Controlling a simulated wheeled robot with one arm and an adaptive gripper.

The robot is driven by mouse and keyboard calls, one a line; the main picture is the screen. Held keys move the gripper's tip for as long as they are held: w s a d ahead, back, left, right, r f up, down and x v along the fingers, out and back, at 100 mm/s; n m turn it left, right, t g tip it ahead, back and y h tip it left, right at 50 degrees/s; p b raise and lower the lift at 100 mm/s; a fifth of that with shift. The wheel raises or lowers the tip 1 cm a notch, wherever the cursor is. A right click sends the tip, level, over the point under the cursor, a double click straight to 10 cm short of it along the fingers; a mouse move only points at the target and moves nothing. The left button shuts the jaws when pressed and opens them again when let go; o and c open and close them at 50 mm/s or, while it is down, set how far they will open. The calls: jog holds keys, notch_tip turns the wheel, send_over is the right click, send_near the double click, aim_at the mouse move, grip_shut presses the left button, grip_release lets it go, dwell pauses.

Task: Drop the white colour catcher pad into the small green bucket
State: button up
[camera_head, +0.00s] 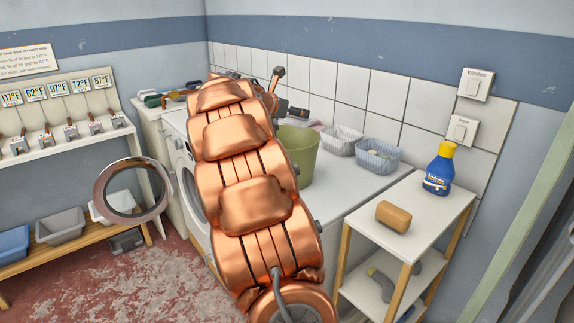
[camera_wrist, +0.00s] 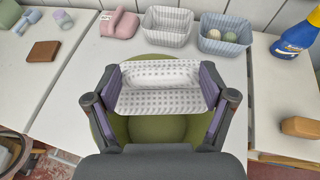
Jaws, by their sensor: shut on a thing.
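The white colour catcher pad (camera_wrist: 160,100) is folded or curved and has a dotted pattern. In the wrist view my gripper (camera_wrist: 162,82) is shut on it, with one purple-sided finger at each end. The green bucket (camera_wrist: 140,150) lies below the pad and gripper in that view, and its open mouth faces up. The pad covers part of the mouth. In the head view the green bucket (camera_head: 302,158) stands on the white top, partly behind my copper arm. My arm hides the pad and most of my gripper there.
A white basket (camera_wrist: 168,28) and a blue basket (camera_wrist: 224,37) with balls stand behind the bucket. A pink container (camera_wrist: 119,24) is farther left. On the right, a shelf (camera_head: 431,207) holds a blue bottle (camera_head: 438,172) and a tan block (camera_head: 393,216). A washer door (camera_head: 105,178) stands open.

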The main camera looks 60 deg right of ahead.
jog(key=o, duration=1)
jog(key=shift+a, duration=0.1)
jog(key=v, duration=1.1)
jog(key=shift+a, duration=0.4)
jog(key=shift+r, duration=0.1)
